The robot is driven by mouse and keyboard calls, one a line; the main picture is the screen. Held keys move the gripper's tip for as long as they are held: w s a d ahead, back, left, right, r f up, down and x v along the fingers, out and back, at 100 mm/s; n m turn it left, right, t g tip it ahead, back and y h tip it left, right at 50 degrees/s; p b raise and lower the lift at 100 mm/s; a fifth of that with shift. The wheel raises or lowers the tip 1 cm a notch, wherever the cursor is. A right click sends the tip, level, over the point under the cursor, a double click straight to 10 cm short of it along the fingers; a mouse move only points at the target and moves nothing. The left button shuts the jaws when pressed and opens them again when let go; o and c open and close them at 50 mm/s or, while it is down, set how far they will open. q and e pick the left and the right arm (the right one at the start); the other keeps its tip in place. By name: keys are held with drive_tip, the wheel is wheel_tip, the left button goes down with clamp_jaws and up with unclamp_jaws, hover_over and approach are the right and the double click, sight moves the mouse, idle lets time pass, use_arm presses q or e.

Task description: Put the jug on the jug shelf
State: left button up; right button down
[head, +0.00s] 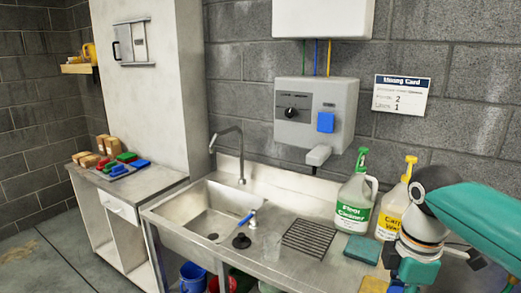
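A white jug with a green cap and a green floor cleaner label (356,205) stands at the back of the counter. A jug with a yellow pump top and yellow label (393,212) stands to its right, partly behind my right arm. A small yellow shelf (76,69) on the far left wall holds a yellow object; I cannot tell if it is the jug shelf. Neither gripper shows; only links of my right arm are visible.
The steel sink (210,210) has a tap and a blue-handled brush at its edge. A black wire rack (308,238) and a green sponge pad (362,249) lie on the counter. A dispenser box (316,112) hangs above. The left counter (140,184) holds boxes and coloured pads.

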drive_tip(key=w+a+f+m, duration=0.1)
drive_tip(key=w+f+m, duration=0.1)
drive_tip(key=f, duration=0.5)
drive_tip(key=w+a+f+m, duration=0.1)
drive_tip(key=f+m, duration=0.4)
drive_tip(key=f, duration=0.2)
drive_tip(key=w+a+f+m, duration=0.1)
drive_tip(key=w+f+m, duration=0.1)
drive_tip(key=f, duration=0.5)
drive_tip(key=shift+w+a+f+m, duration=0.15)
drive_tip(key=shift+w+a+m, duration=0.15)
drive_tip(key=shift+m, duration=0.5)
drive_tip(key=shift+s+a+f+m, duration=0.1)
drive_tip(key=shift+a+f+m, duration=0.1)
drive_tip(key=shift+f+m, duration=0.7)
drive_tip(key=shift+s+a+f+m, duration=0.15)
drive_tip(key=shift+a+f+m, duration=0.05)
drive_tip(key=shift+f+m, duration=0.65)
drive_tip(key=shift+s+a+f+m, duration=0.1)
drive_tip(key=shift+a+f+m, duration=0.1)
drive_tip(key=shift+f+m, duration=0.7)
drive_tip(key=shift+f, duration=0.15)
